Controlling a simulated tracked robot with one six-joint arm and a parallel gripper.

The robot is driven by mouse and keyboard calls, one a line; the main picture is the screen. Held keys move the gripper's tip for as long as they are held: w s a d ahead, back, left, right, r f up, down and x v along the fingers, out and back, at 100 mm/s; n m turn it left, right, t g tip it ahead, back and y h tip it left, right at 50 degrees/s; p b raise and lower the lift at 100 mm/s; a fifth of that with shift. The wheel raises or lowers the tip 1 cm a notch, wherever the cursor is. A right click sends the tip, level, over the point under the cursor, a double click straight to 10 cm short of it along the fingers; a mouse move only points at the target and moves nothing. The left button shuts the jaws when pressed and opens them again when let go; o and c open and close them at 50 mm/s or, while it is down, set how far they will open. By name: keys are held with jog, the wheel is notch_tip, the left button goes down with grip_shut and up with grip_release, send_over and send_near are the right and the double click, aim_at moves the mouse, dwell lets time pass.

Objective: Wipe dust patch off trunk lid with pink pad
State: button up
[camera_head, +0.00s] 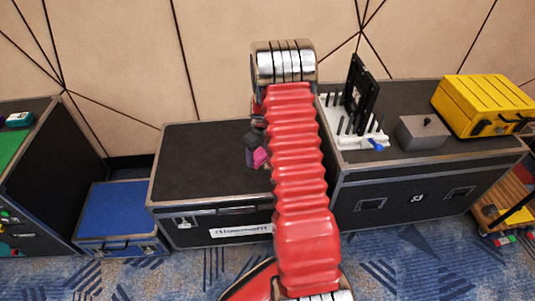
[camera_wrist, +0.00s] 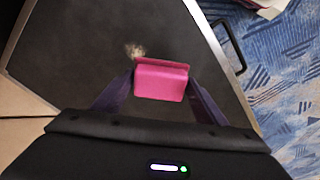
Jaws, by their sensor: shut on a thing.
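The pink pad (camera_wrist: 161,80) is held between the two fingers of my gripper (camera_wrist: 161,84) in the wrist view. In the head view the pad (camera_head: 261,157) shows as a small pink patch beside my red arm, which hides most of my gripper. The pad is over the dark trunk lid (camera_wrist: 80,45), which also shows in the head view (camera_head: 205,150). A small pale dust patch (camera_wrist: 134,50) lies on the lid just beyond the pad's upper left edge in the wrist view. I cannot tell whether the pad touches the lid.
A higher black case (camera_head: 405,195) to the right bears a white rack (camera_head: 355,138), a grey box (camera_head: 422,133) and a yellow case (camera_head: 485,103). A low blue box (camera_head: 122,210) stands left of the trunk. The lid's left part is clear.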

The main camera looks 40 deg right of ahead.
jog(key=d, duration=0.1)
jog(key=s+d, duration=0.1)
jog(key=d, duration=0.1)
jog(key=d+f, duration=0.1)
jog(key=d, duration=0.1)
jog(key=shift+s+d, duration=0.15)
jog(key=shift+f, duration=0.1)
